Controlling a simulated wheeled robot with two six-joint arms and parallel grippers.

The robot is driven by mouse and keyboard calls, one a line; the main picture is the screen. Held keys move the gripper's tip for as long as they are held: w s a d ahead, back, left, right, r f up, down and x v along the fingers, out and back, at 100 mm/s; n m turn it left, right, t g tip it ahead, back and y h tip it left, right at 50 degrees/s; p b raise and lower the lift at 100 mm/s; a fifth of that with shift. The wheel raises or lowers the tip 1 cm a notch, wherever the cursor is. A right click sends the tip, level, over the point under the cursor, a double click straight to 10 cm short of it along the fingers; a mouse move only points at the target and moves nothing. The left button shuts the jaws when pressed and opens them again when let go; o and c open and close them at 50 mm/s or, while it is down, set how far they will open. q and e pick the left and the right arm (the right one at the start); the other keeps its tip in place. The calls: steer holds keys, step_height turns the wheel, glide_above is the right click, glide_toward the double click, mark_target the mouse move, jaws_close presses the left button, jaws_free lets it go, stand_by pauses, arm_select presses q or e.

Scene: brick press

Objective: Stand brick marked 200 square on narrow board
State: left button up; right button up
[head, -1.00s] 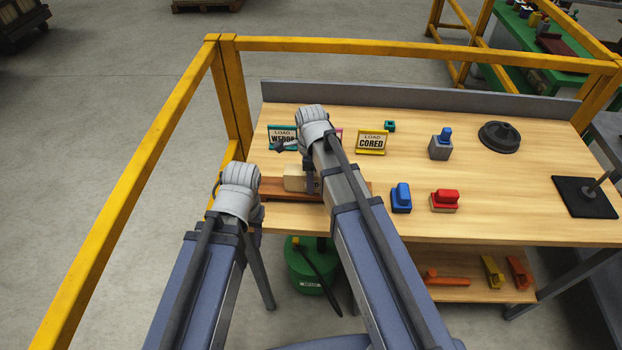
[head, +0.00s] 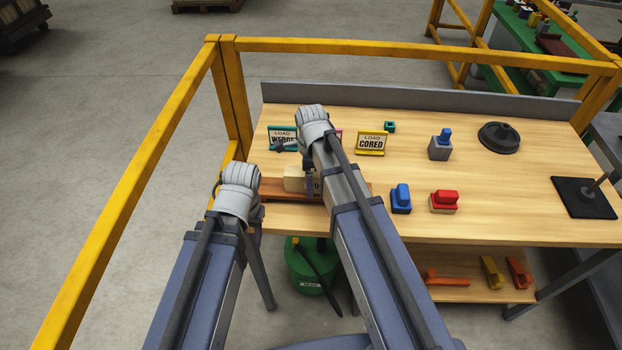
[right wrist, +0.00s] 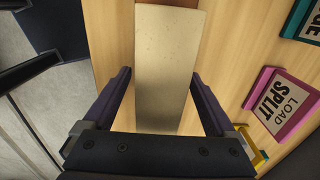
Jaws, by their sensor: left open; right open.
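The cream brick (head: 296,179) rests on the reddish-brown board (head: 355,187) at the left of the bench, partly hidden by my right arm. Its marking is mostly hidden in the head view. In the right wrist view the brick (right wrist: 168,70) lies lengthwise between the two open fingers of my right gripper (right wrist: 165,92), with gaps on both sides. A bit of the board (right wrist: 182,3) shows beyond it. My left gripper (head: 258,262) is open and empty, hanging in front of the bench's left edge, left of the board.
Signs, including CORED (head: 371,143) and SPLIT (right wrist: 283,104), stand behind the brick. A blue block (head: 401,199) and a red-topped block (head: 444,201) sit to the right. A green drum (head: 303,270) stands below. A yellow rail (head: 420,47) surrounds the bench's back and left.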

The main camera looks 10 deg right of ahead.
step_height(320, 180, up, 7)
steer(key=p, duration=0.7)
steer(key=shift+r, duration=0.2)
steer(key=shift+s+d+n, duration=0.15)
steer(key=shift+s+n, duration=0.2)
steer(key=shift+n, duration=0.25)
steer(key=s+d+n, duration=0.3)
steer(key=s+n, duration=0.6)
steer(key=n, duration=1)
steer(key=s+a+f+n+h+b, duration=0.1)
steer(key=s+a+n, duration=0.3)
steer(key=a, duration=0.6)
steer(key=shift+s+a+f+n+b, duration=0.3)
steer(key=shift+s+f+n+b, duration=0.15)
steer(key=shift+s, duration=0.3)
steer(key=shift+d+r, duration=0.1)
